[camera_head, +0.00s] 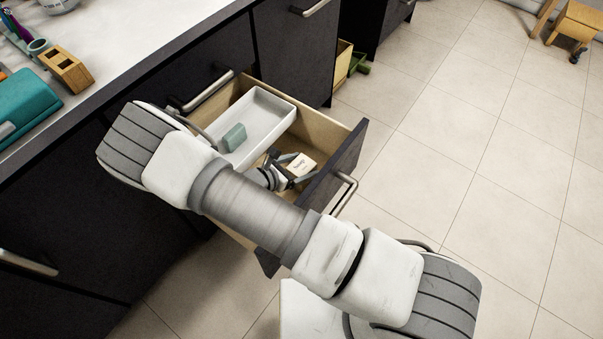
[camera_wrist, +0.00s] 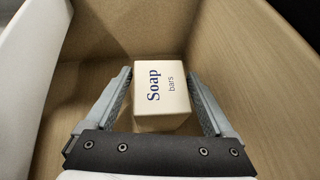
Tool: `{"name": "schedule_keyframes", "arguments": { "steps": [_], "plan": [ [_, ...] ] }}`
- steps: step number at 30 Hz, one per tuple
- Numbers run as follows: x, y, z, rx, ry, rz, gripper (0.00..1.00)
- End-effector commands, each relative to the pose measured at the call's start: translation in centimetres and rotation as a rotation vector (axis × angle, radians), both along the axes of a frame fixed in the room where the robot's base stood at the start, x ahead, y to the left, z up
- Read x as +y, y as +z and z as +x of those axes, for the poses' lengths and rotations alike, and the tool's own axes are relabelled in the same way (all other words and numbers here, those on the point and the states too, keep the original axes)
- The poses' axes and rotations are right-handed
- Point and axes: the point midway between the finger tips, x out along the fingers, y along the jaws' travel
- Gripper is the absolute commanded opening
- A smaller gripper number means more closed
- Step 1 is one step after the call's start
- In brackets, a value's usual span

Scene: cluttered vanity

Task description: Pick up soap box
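The soap box (camera_wrist: 162,92) is a small cream box with "Soap bars" printed on its top, lying inside the open drawer. It also shows in the head view (camera_head: 301,165), partly covered by my gripper. My gripper (camera_wrist: 160,85) has its two fingers apart, one on each side of the box. The right finger is close to the box's side, and a gap shows on the left. I cannot tell whether either finger touches it. The box appears to rest on the drawer floor.
The wooden drawer (camera_head: 345,134) has a dark front and high walls close around my gripper. A white tray (camera_head: 268,104) holding a green block (camera_head: 233,137) fills its back part. The counter (camera_head: 120,35) is above left; tiled floor (camera_head: 460,120) is open at right.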

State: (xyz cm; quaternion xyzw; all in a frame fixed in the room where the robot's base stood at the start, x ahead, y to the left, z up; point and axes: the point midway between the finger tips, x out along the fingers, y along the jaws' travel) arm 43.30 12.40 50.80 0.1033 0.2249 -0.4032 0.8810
Motion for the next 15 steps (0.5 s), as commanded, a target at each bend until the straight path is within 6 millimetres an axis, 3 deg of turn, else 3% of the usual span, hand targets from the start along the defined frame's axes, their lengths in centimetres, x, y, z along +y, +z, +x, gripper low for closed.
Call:
{"name": "schedule_keyframes", "arguments": {
  "steps": [2, 12, 15],
  "plan": [
    [0.03, 0.01, -0.01, 0.000, 0.000, 0.000, 0.71],
    [0.04, -0.02, -0.04, 0.001, 0.000, 0.001, 0.10],
    [0.04, 0.01, -0.02, 0.000, 0.000, 0.000, 0.05]
  ]
}}
